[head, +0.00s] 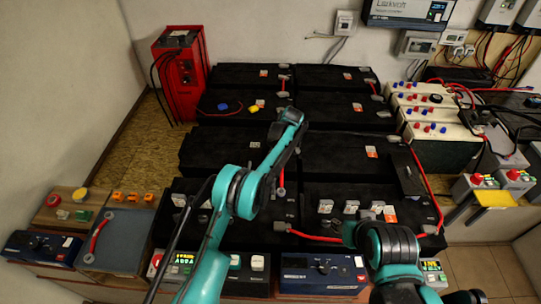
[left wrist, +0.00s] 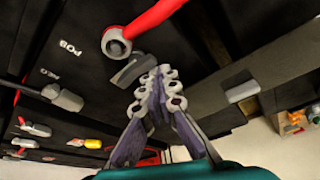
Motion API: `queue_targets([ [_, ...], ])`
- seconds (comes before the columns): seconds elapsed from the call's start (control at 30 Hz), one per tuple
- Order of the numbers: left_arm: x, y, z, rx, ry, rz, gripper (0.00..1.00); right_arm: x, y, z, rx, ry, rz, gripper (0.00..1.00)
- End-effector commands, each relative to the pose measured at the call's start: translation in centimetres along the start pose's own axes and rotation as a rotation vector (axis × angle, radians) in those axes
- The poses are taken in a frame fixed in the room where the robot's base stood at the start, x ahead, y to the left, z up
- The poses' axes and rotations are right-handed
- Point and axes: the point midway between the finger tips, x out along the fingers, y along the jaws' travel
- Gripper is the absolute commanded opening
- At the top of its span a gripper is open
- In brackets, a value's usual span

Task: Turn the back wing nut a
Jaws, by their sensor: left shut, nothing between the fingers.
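My left gripper (left wrist: 158,92) is shut and empty in the left wrist view, its grey linked fingertips together above the black batteries. Just beyond them are a grey terminal piece (left wrist: 133,70) and the ring lug (left wrist: 116,45) of a red cable. The fingers appear close to the grey piece, but I cannot tell whether they touch it. No wing nut is clearly made out; small terminal hardware is too fine to tell. In the head view my left arm reaches over the middle batteries and its fingers cannot be made out. My right arm is at the lower right, its fingers not visible.
Rows of black batteries (head: 228,150) fill the middle. A blue item (head: 223,107) and a yellow item (head: 254,108) lie on a back battery. A red cabinet (head: 183,75) stands back left. White battery units (head: 438,125) stand right. A red cable (head: 317,237) crosses the front.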

Motion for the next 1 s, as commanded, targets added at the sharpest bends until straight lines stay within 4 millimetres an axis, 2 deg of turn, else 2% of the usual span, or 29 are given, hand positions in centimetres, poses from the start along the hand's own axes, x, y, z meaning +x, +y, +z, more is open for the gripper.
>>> queue_targets([
  [0.03,-0.1,0.6,0.7,0.007,-0.008,0.009,0.00,0.0,0.0,0.0,0.000,0.000,0.000,0.40],
  [0.2,-0.1,1.5,0.7,0.006,-0.007,0.013,0.00,0.1,0.0,0.1,0.000,0.000,0.000,0.40],
  [0.33,-0.2,1.7,0.7,0.006,-0.006,0.015,0.00,0.1,0.0,0.1,0.000,0.000,0.000,0.40],
  [0.43,-1.1,1.7,0.6,0.006,-0.006,0.015,0.00,0.1,0.0,0.1,0.000,0.000,0.000,0.40],
  [0.57,-3.3,1.5,0.5,0.006,-0.006,0.013,0.00,0.1,0.0,0.0,0.000,0.000,0.000,0.40],
  [0.8,-8.5,1.0,-0.1,0.000,-0.002,0.005,0.00,0.1,0.0,0.0,0.000,0.000,0.000,0.40],
  [1.0,-11.3,0.8,-0.2,-0.002,-0.001,0.002,0.00,0.1,0.0,0.0,0.000,0.000,0.000,0.40],
])
